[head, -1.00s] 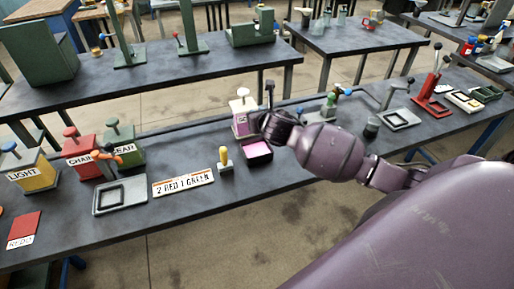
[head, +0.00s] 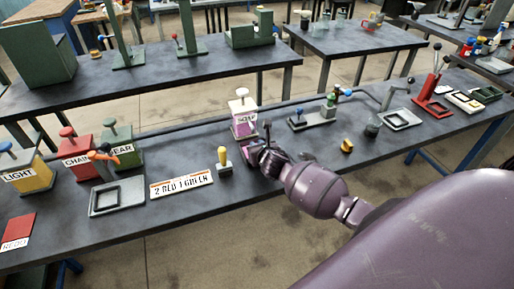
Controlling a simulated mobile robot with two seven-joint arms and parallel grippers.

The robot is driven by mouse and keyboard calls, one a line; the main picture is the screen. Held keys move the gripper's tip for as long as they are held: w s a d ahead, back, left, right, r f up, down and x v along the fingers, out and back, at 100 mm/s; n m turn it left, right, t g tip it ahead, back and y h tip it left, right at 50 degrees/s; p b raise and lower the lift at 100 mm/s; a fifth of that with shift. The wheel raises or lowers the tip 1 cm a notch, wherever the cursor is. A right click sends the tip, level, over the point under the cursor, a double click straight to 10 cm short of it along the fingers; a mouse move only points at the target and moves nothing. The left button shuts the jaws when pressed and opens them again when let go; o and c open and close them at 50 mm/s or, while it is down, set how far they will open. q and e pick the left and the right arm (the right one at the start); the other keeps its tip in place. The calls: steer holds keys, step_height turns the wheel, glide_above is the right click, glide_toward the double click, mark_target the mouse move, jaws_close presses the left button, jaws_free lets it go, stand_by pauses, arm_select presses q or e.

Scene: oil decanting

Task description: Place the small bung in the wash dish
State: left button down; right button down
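My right gripper (head: 264,150) is low over the wash dish, in front of the white-and-pink soap dispenser (head: 243,120). I cannot tell whether its fingers are open or shut, or whether they hold anything. The dish is almost wholly hidden behind the gripper; the earlier frame shows it as a dark-rimmed tray with pink inside. I cannot make out the small bung for sure. A yellow peg (head: 222,154) stands upright on a small grey base left of the gripper. A small yellow-orange piece (head: 346,145) lies on the bench to the right. My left gripper is out of view.
Left on the bench (head: 300,160) are a grey tray (head: 118,198), a lettered sign (head: 182,185) and yellow, red and green dispensers. Right are a green-topped fixture (head: 318,117), a dark cup (head: 373,128), another grey tray (head: 400,119) and a red lever press (head: 432,98).

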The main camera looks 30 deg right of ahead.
steer(key=shift+f, duration=0.1)
steer(key=c, duration=1.1)
jaws_free()
